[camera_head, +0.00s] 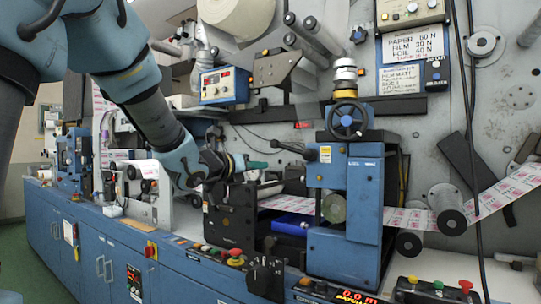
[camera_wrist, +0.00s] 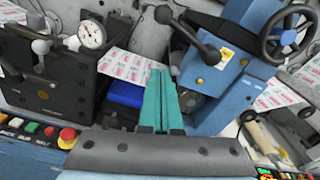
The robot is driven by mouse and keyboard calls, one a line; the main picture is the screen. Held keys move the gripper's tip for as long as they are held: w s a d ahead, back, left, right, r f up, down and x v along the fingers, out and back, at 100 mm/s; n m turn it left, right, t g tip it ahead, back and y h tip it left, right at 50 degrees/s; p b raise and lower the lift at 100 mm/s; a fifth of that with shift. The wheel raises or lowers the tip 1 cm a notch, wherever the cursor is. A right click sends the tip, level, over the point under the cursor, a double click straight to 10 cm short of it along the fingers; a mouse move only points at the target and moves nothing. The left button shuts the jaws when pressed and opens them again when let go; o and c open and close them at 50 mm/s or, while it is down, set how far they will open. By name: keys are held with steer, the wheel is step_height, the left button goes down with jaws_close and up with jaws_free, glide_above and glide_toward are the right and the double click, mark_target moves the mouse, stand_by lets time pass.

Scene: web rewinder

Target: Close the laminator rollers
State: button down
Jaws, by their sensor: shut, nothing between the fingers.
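My gripper (camera_wrist: 160,78) has teal fingers that are together with nothing between them. In the head view my gripper (camera_head: 262,165) is above the black machine unit, left of the blue unit. The blue unit (camera_head: 335,200) has a black handwheel (camera_head: 347,120) on top and a black-knobbed lever (camera_head: 290,147) reaching left. In the wrist view the lever (camera_wrist: 185,33) is up and right of my fingertips, apart from them in the picture. The black unit (camera_wrist: 50,85) carries a dial gauge (camera_wrist: 91,34) and a ball-ended lever (camera_wrist: 40,47). I cannot tell which unit holds the laminator rollers, or their gap.
A printed web (camera_head: 405,220) runs through the units. A blue block (camera_head: 290,224) lies between them. Push buttons, including a red one (camera_wrist: 67,138), line the front edge. Black cables (camera_head: 472,120) hang at the right. Some open space lies between the two units.

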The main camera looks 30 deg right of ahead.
mark_target(292, 149)
steer(key=w+d+r+p, duration=0.3)
steer(key=w+d+p, duration=0.2)
steer(key=d+p, duration=0.1)
steer(key=shift+d, duration=0.65)
steer(key=shift+r+b, duration=0.1)
steer(key=shift+b, duration=0.25)
steer(key=shift+r+m+b, duration=0.25)
steer(key=shift+m+b, duration=0.05)
steer(key=shift+b, duration=0.1)
